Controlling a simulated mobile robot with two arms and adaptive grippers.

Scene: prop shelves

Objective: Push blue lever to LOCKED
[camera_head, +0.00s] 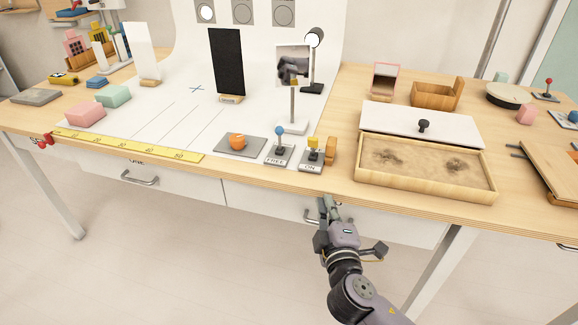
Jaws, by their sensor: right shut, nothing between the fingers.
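The blue lever (280,131) has a round blue knob on a short upright stem. It rises from a grey plate (270,162) near the front edge of the table, and the plate's label reads FREE. My right gripper (326,203) is shut and empty. It shows below and to the right of the lever, in front of the drawer fronts and apart from the lever. My left gripper is out of view.
A yellow lever (313,142) on a plate marked ON stands just right of the blue one. A grey plate with an orange ball (237,140) lies to its left. A mirror stand (293,105) rises behind. A wooden sand tray (440,188) is further right.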

